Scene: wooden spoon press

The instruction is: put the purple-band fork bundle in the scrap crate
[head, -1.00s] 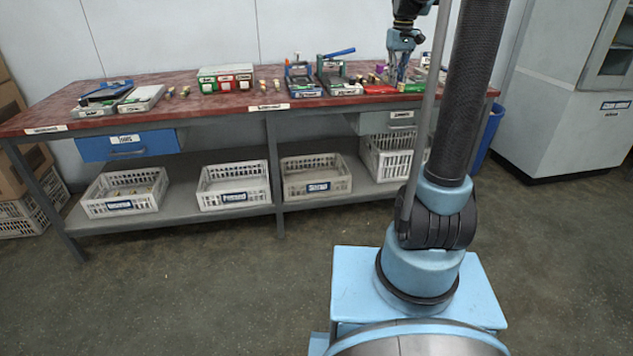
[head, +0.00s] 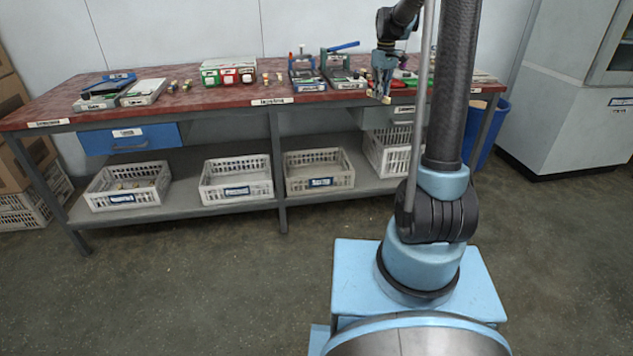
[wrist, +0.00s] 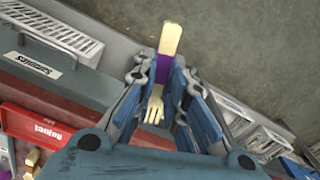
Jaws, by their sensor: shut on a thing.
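The fork bundle (wrist: 164,68), pale wood with a purple band, is in the wrist view, its prongs pointing toward my palm. My gripper (wrist: 162,82) is shut on it around the band. In the head view my gripper (head: 382,92) hangs at the bench's front edge near its right end, with the bundle's pale end (head: 386,99) just showing below. Several pale slatted crates stand on the lower shelf: a far-left one (head: 126,199) with small pieces inside, two middle ones (head: 237,190) (head: 319,180), and a taller right one (head: 388,152). Their labels are too small to read, so I cannot tell which is scrap.
A grey drawer (wrist: 60,75) labelled Samples is below the gripper's side of the bench. A blue bin (head: 488,135) stands right of the bench. The floor in front is clear.

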